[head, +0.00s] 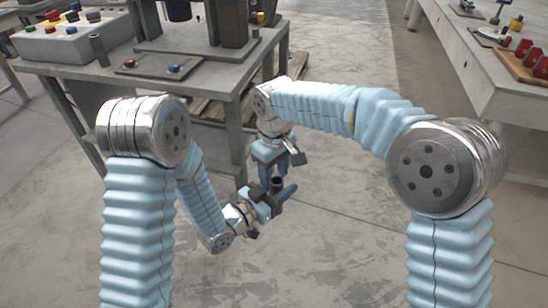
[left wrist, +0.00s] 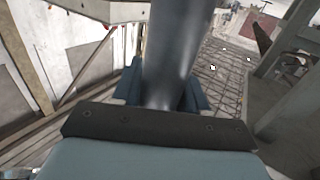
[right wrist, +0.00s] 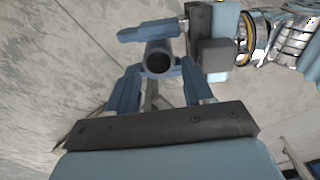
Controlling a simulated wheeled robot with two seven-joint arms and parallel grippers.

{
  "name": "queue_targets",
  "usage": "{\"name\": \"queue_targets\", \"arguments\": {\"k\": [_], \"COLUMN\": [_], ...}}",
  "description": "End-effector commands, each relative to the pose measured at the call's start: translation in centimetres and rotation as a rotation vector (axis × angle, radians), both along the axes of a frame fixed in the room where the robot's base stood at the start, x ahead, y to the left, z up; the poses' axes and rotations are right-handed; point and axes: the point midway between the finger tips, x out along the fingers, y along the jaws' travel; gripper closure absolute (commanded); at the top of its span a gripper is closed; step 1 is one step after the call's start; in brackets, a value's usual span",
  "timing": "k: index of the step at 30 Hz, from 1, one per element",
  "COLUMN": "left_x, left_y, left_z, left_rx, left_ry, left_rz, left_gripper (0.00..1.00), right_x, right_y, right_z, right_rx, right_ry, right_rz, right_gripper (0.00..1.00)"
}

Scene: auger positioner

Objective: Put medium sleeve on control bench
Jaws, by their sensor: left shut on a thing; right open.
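A dark grey hollow cylinder, which I take as the medium sleeve (head: 277,183), is in my left gripper (head: 279,197), low in the middle of the head view. My left gripper is shut on it. The left wrist view shows the sleeve (left wrist: 178,50) between the blue fingers. The right wrist view shows its round open end (right wrist: 159,63). My right gripper (head: 275,172) points down just above the sleeve and is open. In the right wrist view its fingers (right wrist: 160,90) stand on either side near the sleeve's end; I cannot tell whether they touch it.
A grey bench (head: 120,75) at the upper left carries a button box (head: 70,38), a small plate with red and blue knobs (head: 150,68), a short grey cylinder (head: 98,50) and a machine frame (head: 195,40). Another bench (head: 480,75) with red parts stands right.

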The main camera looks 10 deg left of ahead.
Motion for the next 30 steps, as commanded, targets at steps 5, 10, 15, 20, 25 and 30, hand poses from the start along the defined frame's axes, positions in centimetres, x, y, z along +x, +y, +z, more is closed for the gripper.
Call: {"name": "queue_targets", "arguments": {"k": [5,10,15,20,25,30], "left_x": [0.02,0.02,0.02,0.02,0.02,0.01], "left_y": [-0.01,-0.01,-0.01,-0.01,-0.01,-0.01], "left_z": [0.08,0.07,0.07,0.07,0.08,0.05], "left_rx": [-0.001,-0.001,-0.001,-0.001,-0.001,-0.001], "left_ry": [-0.002,-0.002,-0.002,-0.002,-0.002,-0.001], "left_rz": [0.0,0.0,0.0,0.0,0.0,0.0], "left_gripper": [1.0,1.0,1.0,1.0,0.48,0.28], "right_x": [-0.02,-0.02,-0.02,-0.02,-0.02,-0.02], "right_y": [-0.01,-0.01,0.01,0.01,0.03,0.03], "right_z": [-0.77,-0.77,-0.75,-0.73,-0.65,-0.65], "right_rx": [0.0,0.0,0.0,0.0,0.002,0.002], "right_ry": [0.0,0.0,0.0,0.0,-0.001,-0.001], "right_rz": [0.0,0.0,0.0,0.0,0.0,0.0], "right_gripper": [0.49,0.49,0.69,0.94,1.0,1.0]}}
